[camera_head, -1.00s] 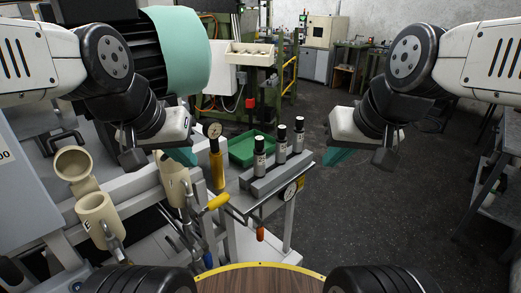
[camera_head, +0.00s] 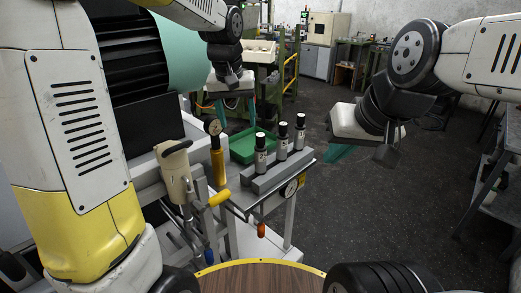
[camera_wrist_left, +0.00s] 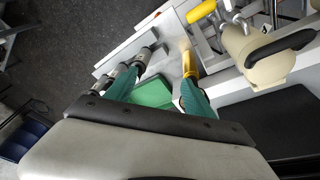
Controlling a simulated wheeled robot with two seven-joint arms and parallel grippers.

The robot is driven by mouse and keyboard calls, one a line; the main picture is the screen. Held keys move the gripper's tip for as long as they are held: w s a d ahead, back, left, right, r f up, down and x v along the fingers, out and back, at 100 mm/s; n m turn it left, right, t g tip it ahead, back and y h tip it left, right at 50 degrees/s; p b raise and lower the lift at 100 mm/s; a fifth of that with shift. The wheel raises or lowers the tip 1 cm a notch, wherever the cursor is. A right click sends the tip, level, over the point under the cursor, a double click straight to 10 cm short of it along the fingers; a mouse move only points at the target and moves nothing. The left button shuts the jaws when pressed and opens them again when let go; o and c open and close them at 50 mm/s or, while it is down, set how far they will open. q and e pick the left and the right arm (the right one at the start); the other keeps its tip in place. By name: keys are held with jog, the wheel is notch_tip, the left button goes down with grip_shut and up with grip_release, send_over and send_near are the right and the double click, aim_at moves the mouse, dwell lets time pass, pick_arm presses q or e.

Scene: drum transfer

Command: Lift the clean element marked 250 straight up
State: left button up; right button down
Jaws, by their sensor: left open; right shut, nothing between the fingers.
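Three dark-topped cylindrical elements with pale labels stand upright in a row in the head view: a near one (camera_head: 260,154), a middle one (camera_head: 282,140) and a far one (camera_head: 299,132). The labels are too small to read, so I cannot tell which is marked 250. They stand on a grey block (camera_head: 280,172). My left gripper (camera_head: 234,108) is open and empty, above and behind the elements, over the green tray. Its teal fingers also show in the left wrist view (camera_wrist_left: 160,80), with elements beside the left finger. My right gripper (camera_head: 341,153) is shut and empty, right of the elements.
A green tray (camera_head: 243,146) lies behind the block. A yellow cylinder with a gauge (camera_head: 217,163) stands left of the elements. The floor to the right is open.

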pick_arm(q)
jog(key=g, duration=0.1)
send_over(260, 146)
jog(key=shift+y, duration=0.4)
jog(key=f, duration=0.7)
jog(key=shift+w+a, duration=0.25)
jog(key=shift+w, duration=0.1)
jog(key=f, duration=0.2)
jog(key=w+f, duration=0.1)
jog(key=f, duration=0.4)
jog(key=shift+w+d+f, duration=0.15)
jog(key=shift+d+f, duration=0.05)
jog(key=shift+d, duration=0.1)
grip_shut()
